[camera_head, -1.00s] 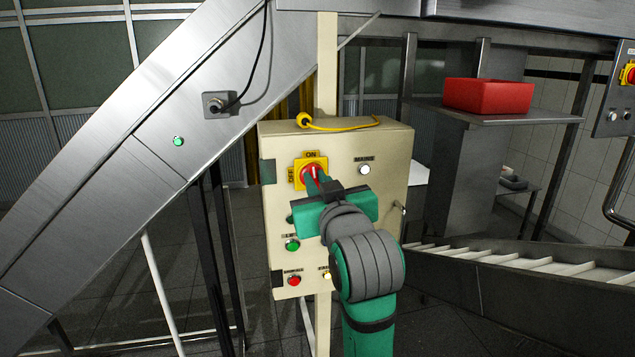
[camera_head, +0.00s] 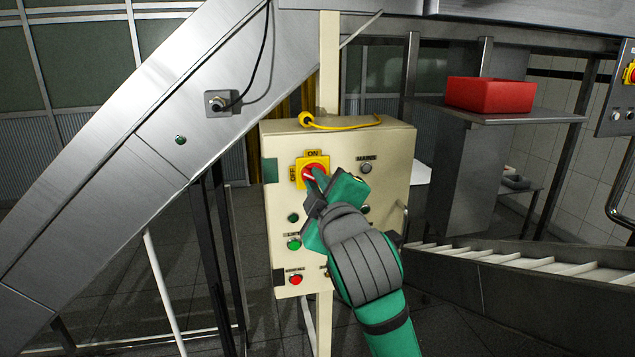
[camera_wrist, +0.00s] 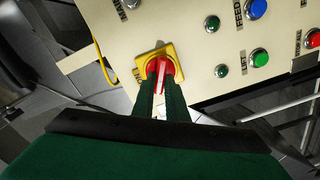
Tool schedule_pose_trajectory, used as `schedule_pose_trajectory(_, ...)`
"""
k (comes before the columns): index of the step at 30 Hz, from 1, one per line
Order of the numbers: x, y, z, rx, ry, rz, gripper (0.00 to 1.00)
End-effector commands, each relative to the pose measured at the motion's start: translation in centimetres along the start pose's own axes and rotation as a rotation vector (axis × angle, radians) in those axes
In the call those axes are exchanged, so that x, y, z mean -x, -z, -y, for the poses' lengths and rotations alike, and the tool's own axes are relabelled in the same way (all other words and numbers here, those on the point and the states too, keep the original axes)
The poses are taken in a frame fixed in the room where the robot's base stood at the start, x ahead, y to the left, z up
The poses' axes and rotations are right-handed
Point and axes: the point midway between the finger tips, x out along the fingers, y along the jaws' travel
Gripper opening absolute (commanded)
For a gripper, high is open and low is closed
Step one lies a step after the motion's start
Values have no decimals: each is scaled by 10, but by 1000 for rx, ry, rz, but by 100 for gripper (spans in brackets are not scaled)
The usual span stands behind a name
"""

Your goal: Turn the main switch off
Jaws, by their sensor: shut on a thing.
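The main switch (camera_head: 309,171) is a red rotary knob on a yellow plate, at the upper left of the cream control box (camera_head: 390,150). ON is marked above it and OFF to its left. The knob's pale line slants to the left, toward the OFF side. My gripper (camera_head: 318,184) is shut on the knob and rolled over to a slant, covering part of it. In the wrist view both green fingers close around the red knob (camera_wrist: 159,72). The mains lamp (camera_head: 365,168) on the box looks unlit.
Green buttons (camera_head: 293,244) and a red button (camera_head: 295,280) sit below the switch; my arm hides other controls. A yellow cable (camera_head: 340,123) lies on the box top. A steel conveyor chute (camera_head: 130,170) rises at left. A red bin (camera_head: 488,95) stands on a shelf at right.

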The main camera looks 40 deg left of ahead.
Motion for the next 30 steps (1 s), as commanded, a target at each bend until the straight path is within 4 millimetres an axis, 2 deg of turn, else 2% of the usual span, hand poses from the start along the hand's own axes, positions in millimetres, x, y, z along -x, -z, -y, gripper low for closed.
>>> schedule_pose_trajectory(15,0,-1,3,413,2,0,0)
schedule_pose_trajectory(30,0,0,4,543,3,-2,0)
